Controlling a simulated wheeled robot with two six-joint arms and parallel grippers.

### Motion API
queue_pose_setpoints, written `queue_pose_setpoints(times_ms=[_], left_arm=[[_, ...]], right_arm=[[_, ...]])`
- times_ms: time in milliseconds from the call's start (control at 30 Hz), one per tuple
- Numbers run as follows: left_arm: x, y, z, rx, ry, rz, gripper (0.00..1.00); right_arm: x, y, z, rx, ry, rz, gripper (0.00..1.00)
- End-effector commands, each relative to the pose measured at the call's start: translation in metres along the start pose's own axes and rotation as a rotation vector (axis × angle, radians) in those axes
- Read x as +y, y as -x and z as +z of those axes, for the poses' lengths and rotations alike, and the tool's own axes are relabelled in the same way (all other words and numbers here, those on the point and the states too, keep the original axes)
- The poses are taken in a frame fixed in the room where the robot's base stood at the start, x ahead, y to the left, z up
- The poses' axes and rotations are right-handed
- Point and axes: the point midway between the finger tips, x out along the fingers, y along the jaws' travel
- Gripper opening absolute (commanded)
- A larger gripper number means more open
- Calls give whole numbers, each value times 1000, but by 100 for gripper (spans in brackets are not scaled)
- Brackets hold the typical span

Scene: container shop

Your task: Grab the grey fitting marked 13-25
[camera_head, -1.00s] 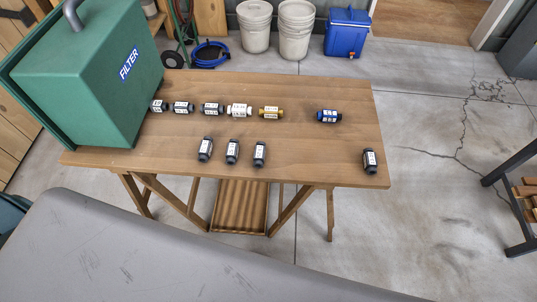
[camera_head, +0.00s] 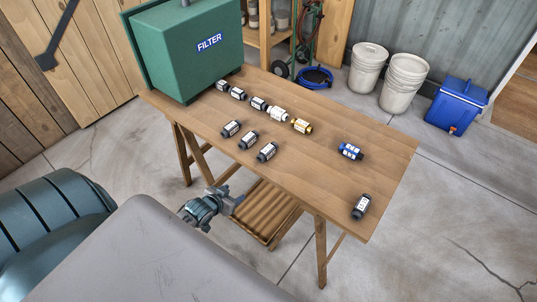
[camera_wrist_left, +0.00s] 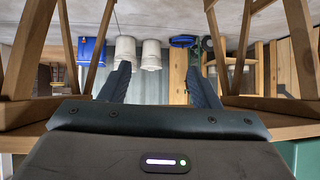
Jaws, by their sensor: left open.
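Several dark grey fittings with white labels lie on the wooden table (camera_head: 330,180) in the head view. A back row has three of them (camera_head: 222,86) (camera_head: 238,94) (camera_head: 259,104), a front row three more (camera_head: 231,129) (camera_head: 249,140) (camera_head: 267,152), and one (camera_head: 361,206) lies alone near the right end. The label marks are too small to read, so I cannot tell which is 13-25. My left gripper (camera_head: 232,199) is open and empty, lower than the tabletop, off its near side. Its spread fingers show in the left wrist view (camera_wrist_left: 160,72). My right gripper is out of view.
A white fitting (camera_head: 278,114), a yellow one (camera_head: 302,126) and a blue one (camera_head: 350,151) share the table. A green FILTER box (camera_head: 190,55) stands at its left end. Table legs and a low slatted shelf (camera_head: 267,212) are near my left gripper.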

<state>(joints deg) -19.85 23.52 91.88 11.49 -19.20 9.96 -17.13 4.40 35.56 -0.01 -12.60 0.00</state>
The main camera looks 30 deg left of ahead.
Motion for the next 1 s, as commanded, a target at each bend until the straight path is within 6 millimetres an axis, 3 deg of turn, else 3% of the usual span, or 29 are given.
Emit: queue_pose_setpoints(times_ms=[33,100,200,300,433,700,1000], left_arm=[[6,10,-39,65,-8,28,56],[15,25,-80,132,-10,62,56],[28,44,-120,198,-14,103,56],[36,57,-143,235,-15,130,56],[42,57,-156,256,-15,142,56],[47,20,-168,257,-12,143,56],[49,-1,-182,257,-13,143,56]], right_arm=[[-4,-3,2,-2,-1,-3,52],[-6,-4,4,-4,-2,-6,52],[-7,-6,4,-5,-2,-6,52],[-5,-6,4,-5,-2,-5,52],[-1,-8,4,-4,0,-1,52],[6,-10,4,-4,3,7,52],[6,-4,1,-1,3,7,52]])
